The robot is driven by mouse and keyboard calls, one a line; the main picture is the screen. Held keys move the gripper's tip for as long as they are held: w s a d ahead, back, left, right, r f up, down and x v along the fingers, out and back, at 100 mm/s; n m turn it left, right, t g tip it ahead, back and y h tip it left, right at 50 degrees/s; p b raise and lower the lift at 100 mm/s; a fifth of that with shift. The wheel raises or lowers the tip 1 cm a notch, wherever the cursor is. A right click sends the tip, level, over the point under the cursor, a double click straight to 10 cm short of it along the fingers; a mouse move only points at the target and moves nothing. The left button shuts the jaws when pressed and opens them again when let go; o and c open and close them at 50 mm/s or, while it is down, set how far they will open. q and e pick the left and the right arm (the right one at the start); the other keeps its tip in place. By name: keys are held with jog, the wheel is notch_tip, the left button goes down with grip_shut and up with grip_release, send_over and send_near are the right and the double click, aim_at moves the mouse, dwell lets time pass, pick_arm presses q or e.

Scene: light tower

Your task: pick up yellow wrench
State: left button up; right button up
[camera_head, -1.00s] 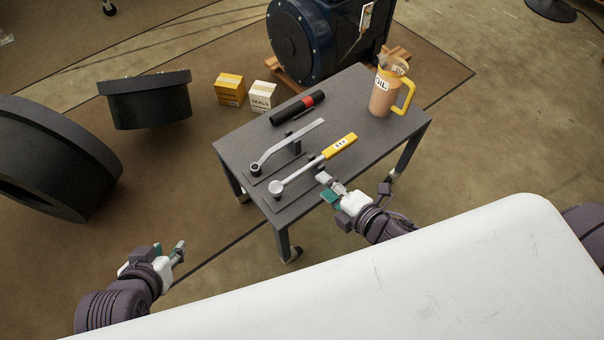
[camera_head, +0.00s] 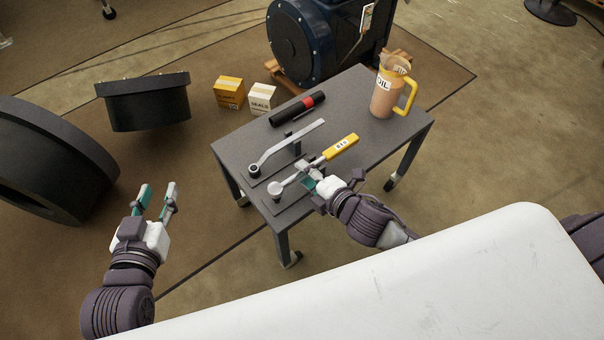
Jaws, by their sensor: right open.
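The yellow wrench (camera_head: 340,147) lies on the dark table (camera_head: 370,140), with its yellow handle to the upper right and its grey shaft and round head (camera_head: 275,188) toward the lower left. My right gripper (camera_head: 306,172) is open at the wrench's grey shaft, just below the yellow handle. Its fingers partly cover the shaft; I cannot tell whether they touch it. My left gripper (camera_head: 157,198) is open and empty, left of the table and above the floor.
A grey wrench (camera_head: 290,143) lies on a stand beside the yellow one. A black and red flashlight-like tool (camera_head: 297,108) and an oil jug (camera_head: 384,92) are also on the table. Boxes (camera_head: 230,92) stand on the floor behind. A large blue machine (camera_head: 312,40) is at the back.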

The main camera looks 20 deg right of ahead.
grip_shut()
jog(key=shift+r, duration=0.2)
dwell(0.4)
